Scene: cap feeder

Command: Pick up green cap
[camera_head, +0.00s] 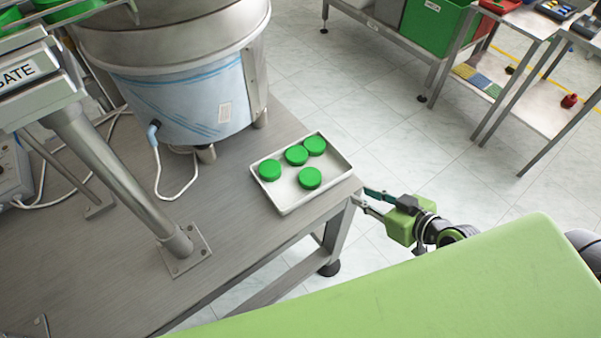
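Several green caps lie in a white tray (283,206) near the right corner of the grey table. One cap (270,170) is at the tray's left, two caps (296,155) and (315,145) lie close together at the back, and another cap (310,178) is nearer the front. My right gripper (366,200) is just right of the table corner, beside the tray and apart from the caps. Its two fingers are spread toward the tray with nothing between them. My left gripper is not in this view.
The grey table (215,245) carries a large metal feeder bowl (185,95) at the back left and a metal post (120,175) in front of it. More green caps show at the top left. A shelf with a green bin (437,25) stands at the back right. Floor between is clear.

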